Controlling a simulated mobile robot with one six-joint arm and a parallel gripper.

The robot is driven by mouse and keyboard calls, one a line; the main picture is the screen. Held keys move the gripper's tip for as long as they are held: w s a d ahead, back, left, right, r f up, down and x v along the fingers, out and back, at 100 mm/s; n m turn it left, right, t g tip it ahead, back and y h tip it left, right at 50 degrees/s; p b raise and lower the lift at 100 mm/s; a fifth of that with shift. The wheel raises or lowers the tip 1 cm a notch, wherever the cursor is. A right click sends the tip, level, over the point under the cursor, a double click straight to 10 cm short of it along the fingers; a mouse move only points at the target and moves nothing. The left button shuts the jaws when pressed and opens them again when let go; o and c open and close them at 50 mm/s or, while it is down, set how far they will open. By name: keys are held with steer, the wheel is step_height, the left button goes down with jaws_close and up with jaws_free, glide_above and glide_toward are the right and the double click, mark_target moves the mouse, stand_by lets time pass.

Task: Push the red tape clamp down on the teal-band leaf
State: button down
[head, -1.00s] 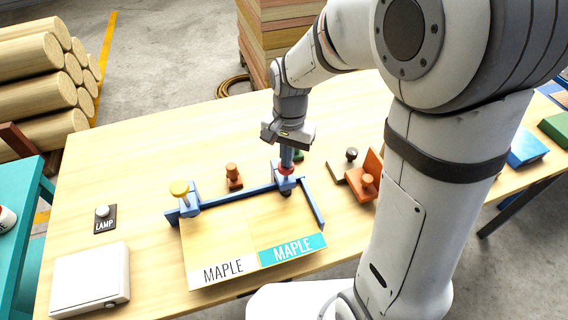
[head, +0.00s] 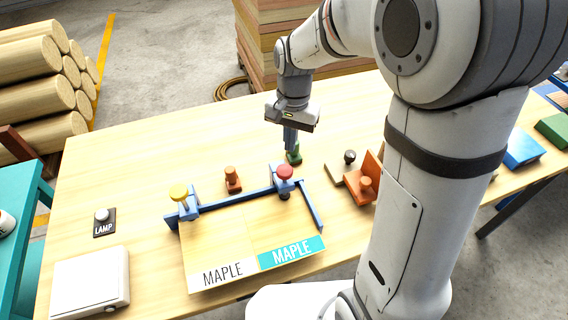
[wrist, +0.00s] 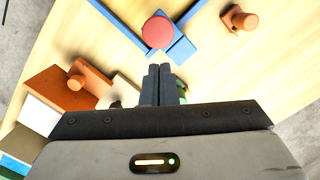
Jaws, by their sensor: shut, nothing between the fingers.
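The red tape clamp (head: 285,172) stands on the blue frame (head: 243,195) at the inner end of the teal-band leaf (head: 283,236). Its red knob also shows in the wrist view (wrist: 158,32). The teal band reads MAPLE and faces the near side. My gripper (head: 290,146) is shut and empty, above and behind the red knob and apart from it. In the wrist view its fingers (wrist: 163,70) are together just below the knob. The clamp's foot is partly hidden under the knob, so I cannot tell how firmly it presses the leaf.
A yellow-knob clamp (head: 180,192) stands at the frame's left, by the plain MAPLE leaf (head: 215,250). An orange peg block (head: 232,179), a green piece (head: 295,155) and an orange bracket (head: 366,185) stand nearby. A lamp button (head: 102,217) and white box (head: 90,280) are at left.

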step_height(320, 180, up, 5)
steer(key=shift+w+d+r+b, duration=0.1)
steer(key=shift+w+r+b, duration=0.1)
steer(key=shift+b, duration=0.1)
stand_by(0.8)
